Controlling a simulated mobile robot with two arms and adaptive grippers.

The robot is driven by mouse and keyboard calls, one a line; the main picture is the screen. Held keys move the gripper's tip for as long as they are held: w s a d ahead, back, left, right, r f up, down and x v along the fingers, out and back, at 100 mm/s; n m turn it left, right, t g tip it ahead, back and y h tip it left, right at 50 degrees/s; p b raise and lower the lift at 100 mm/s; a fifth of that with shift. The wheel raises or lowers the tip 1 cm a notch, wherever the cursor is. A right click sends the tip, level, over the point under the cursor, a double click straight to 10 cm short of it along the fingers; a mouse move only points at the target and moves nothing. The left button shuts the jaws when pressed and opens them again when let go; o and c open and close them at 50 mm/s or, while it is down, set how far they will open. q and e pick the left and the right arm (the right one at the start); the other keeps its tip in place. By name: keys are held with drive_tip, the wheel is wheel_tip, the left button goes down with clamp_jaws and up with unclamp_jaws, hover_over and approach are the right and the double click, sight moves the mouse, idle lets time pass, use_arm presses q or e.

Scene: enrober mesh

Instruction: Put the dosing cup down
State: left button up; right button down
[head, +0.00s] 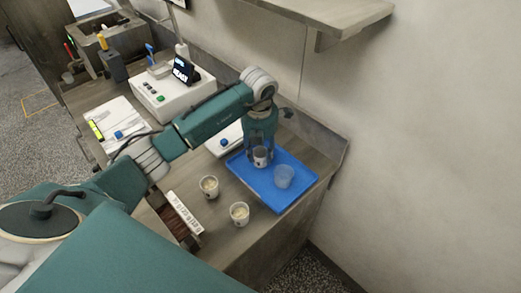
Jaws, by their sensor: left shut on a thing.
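My left gripper (261,148) comes down from above at the far end of the counter. It is shut on a small cup, which I take as the dosing cup (260,158); the fingers hide part of it. The cup looks upright, over the back left part of a blue tray (272,201). I cannot tell whether its base touches the tray. A clear bluish cup (285,176) stands on the tray, to the right of the held cup. My right gripper is not in view.
Two cups with pale contents, one (209,186) and another (239,213), stand on the counter left of the tray. A white machine (175,98) with a small display stands behind. A dark rack (182,220) lies near the front edge. A shelf (320,12) juts out above.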

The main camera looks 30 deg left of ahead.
sight(260, 154)
use_arm(q)
drive_tip(key=o, duration=1)
drive_tip(key=shift+f, duration=0.1)
drive_tip(key=shift+o, duration=0.3)
drive_tip(key=shift+r, duration=0.35)
wheel_tip(260, 154, up, 12)
drive_tip(key=b, duration=0.3)
drive_tip(key=shift+s+f+b, duration=0.2)
drive_tip(key=shift+s+b, duration=0.15)
drive_tip(key=shift+s, duration=0.1)
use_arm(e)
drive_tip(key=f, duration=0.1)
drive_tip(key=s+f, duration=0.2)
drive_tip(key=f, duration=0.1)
